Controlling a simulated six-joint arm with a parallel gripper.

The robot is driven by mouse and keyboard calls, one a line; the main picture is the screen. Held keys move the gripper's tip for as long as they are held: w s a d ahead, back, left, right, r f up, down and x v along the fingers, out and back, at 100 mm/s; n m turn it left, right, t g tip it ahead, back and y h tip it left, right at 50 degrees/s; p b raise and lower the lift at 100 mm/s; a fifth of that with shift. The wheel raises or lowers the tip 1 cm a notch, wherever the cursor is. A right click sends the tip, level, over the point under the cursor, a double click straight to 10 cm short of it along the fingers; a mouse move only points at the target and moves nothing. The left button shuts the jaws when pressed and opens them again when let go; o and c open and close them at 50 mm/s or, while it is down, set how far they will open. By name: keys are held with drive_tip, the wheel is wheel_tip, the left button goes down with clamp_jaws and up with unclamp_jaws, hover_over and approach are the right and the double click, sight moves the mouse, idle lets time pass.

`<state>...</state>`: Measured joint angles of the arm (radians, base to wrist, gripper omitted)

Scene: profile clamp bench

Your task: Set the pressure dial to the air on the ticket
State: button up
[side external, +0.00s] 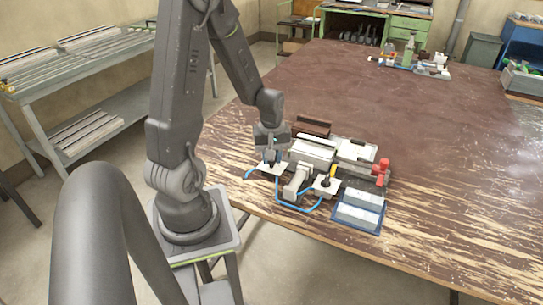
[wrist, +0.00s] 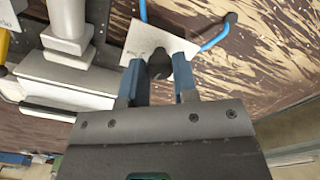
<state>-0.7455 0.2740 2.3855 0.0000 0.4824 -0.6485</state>
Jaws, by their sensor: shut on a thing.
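The pressure dial seems to be the dark knob (wrist: 158,66) on a white plate (wrist: 178,48) in the wrist view. My gripper (wrist: 158,78) has its two blue fingers on either side of this knob and is shut on it. In the side view my gripper (side external: 271,158) points down onto the white plate (side external: 279,168) at the left of the fixture, and the knob is mostly hidden there. The dial's marks and setting are too small to read. I cannot make out a readable ticket in either view.
A grey clamp fixture (side external: 312,150) with a red part (side external: 382,168) stands behind the plate. A second white plate with a yellow-and-black lever (side external: 331,178) and a blue tray (side external: 375,224) are to the right. A blue hose (side external: 290,205) runs in front.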

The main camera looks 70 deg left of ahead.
drive_tip(key=m, duration=0.5)
drive_tip(key=shift+m, duration=2.5)
drive_tip(key=o, duration=0.9)
drive_tip(key=shift+o, duration=0.2)
drive_tip(key=shift+r, duration=0.1)
wheel_tip(320, 180, up, 14)
drive_tip(key=shift+f, duration=0.2)
